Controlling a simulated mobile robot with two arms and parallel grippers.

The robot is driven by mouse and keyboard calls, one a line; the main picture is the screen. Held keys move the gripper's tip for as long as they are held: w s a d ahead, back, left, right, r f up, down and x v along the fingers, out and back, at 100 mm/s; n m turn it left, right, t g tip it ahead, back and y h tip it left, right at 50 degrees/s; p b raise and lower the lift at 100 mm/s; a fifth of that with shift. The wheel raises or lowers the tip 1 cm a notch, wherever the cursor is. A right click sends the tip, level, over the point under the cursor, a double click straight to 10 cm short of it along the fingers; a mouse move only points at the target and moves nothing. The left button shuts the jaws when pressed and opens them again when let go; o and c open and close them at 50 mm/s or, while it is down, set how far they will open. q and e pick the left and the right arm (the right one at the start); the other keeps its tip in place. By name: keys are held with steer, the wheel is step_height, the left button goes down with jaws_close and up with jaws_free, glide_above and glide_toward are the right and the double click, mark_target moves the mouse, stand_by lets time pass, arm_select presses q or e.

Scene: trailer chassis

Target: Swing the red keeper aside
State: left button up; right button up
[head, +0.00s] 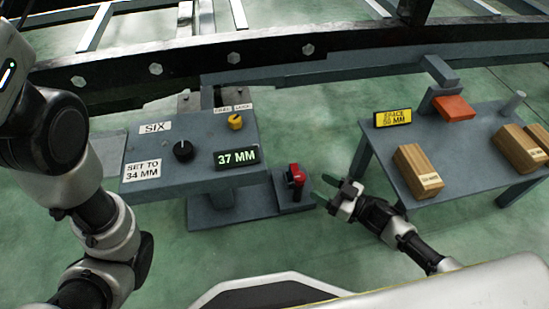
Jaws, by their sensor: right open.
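A red part with a knob-like top (296,175) stands on a low grey block beside the grey control stand. A flat orange-red plate (454,108) sits by a grey post on the right-hand table. I cannot tell for certain which of the two is the keeper. My right gripper (326,192) is open and empty, just right of the red part and apart from it, left of the table. My left arm shows at the left edge, but its gripper is out of the picture.
The control stand (192,187) has a black knob, a yellow knob and a "37 MM" display (237,156). The right-hand table (390,178) carries several wooden blocks and a yellow "SPACE 50 MM" sign (393,118). A dark chassis beam (240,55) runs behind.

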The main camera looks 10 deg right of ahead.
mark_target(300, 176)
steer(key=b+x, duration=0.2)
steer(key=x, duration=0.1)
steer(key=f+b+x, duration=0.1)
steer(key=b+x, duration=0.1)
steer(key=shift+w+a+f, duration=0.2)
steer(key=shift+w+a, duration=0.05)
steer(key=shift+w, duration=0.1)
steer(key=shift+w+a+r, duration=0.2)
steer(key=shift+w+a, duration=0.25)
steer(key=shift+a, duration=0.05)
steer(key=shift+c, duration=0.7)
jaws_close()
